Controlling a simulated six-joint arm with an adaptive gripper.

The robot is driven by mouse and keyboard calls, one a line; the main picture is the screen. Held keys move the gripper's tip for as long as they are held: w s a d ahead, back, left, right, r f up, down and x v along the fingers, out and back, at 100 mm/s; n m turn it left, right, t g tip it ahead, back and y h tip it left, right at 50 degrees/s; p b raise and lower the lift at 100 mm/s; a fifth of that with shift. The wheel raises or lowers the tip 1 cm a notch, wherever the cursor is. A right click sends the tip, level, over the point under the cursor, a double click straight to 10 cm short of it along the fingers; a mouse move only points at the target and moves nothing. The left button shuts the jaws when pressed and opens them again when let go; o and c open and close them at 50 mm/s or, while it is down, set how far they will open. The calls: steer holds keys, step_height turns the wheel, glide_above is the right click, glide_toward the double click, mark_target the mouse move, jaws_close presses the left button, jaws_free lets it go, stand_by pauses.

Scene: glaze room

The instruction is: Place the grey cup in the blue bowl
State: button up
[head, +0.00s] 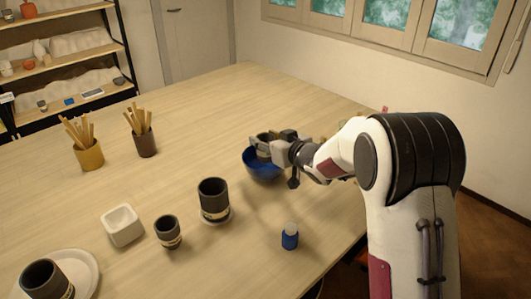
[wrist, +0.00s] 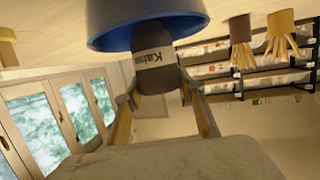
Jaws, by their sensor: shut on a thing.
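The grey cup (wrist: 155,72) is dark with a pale lettered label. My gripper (head: 281,146) is shut on it; in the wrist view the fingers (wrist: 160,92) stand on either side of it. In the head view the cup (head: 264,141) is at the blue bowl (head: 262,170), with its lower part apparently inside the rim. The bowl also shows in the wrist view (wrist: 145,20), which is upside down. Whether the cup's base touches the bowl's floor is hidden.
A tall dark cup (head: 213,198), a smaller dark cup (head: 168,232), a white square pot (head: 122,225) and a blue jar (head: 290,239) stand nearer. A yellow holder (head: 88,155) and a brown holder (head: 145,143) hold sticks. The table behind the bowl is clear.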

mark_target(265, 153)
steer(key=shift+f, duration=0.6)
steer(key=shift+f, duration=1.9)
steer(key=shift+f, duration=0.1)
steer(key=o, duration=1.2)
steer(key=shift+s+d, duration=0.1)
